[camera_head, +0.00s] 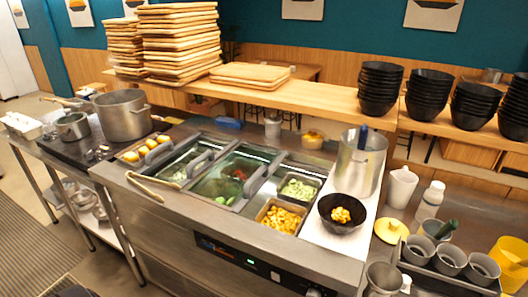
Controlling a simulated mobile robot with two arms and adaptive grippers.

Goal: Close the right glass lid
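A steel topping counter (170,205) stands in the middle, with food wells under glass lids. A glass lid (226,172) covers the middle well, with red and green food dimly visible beneath. A grey handle (257,180) runs along its right edge. Another glass lid (180,161) lies to its left, with its own grey handle (200,164). The right well is uncovered: a pan of orange cubes (279,216) is at the front, and a pan of pale green pieces (298,189) is behind it. Neither of my grippers is in view.
A black bowl (338,222) with yellow pieces stands right of the open well, before a tall steel pot (359,165). A thin beige utensil (146,189) lies at the counter's front left. Stacked black bowls (380,85) line the back shelf.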

